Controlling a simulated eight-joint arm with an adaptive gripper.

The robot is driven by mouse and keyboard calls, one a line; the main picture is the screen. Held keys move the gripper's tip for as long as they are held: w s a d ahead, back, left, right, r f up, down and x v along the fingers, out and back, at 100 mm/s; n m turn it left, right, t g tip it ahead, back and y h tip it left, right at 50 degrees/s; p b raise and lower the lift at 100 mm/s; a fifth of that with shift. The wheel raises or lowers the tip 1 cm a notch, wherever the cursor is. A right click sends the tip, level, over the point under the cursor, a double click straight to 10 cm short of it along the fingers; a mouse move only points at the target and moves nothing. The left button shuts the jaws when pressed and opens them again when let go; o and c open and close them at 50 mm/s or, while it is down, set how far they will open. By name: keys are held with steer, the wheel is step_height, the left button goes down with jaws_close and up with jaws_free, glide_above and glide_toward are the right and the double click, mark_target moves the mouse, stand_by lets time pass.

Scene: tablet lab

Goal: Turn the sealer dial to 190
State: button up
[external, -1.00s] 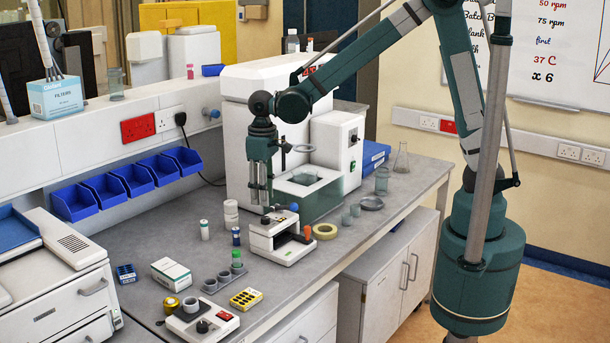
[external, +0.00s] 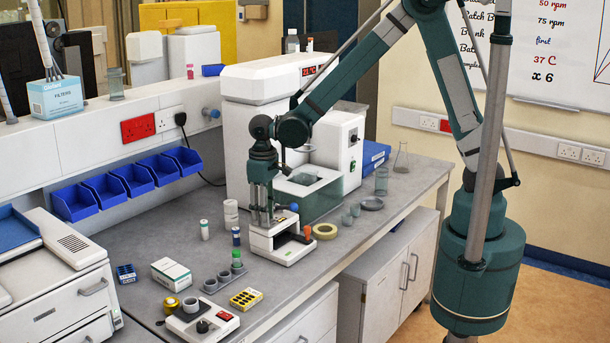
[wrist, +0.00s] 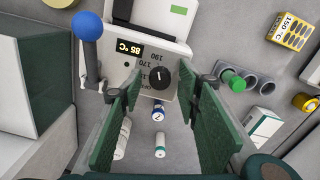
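The white sealer (external: 284,246) stands on the bench, with a blue-knobbed lever (wrist: 88,28). In the wrist view its black dial (wrist: 159,77) shows a light pointer line; I cannot tell exactly which mark it points at. Labels 170 and 190 are printed beside the dial, and its display (wrist: 130,48) reads 85 °C. My gripper (wrist: 165,92) is open, its green finger pads on either side of the dial, with visible gaps. In the external view my gripper (external: 262,222) hangs over the sealer's left end and the dial is hidden.
A blue-capped vial (wrist: 159,115) and a white vial (wrist: 160,145) stand close to the sealer's dial side. A tube rack with a green-capped tube (wrist: 233,80) is to the right. A yellow tape roll (external: 325,231) lies beside the sealer in the external view.

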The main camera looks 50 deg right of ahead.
steer(key=c, duration=0.9)
steer(key=shift+n+b, duration=0.5)
steer(key=shift+n, duration=0.2)
steer(key=o, duration=0.9)
steer(key=shift+r, duration=0.15)
step_height(320, 180, up, 12)
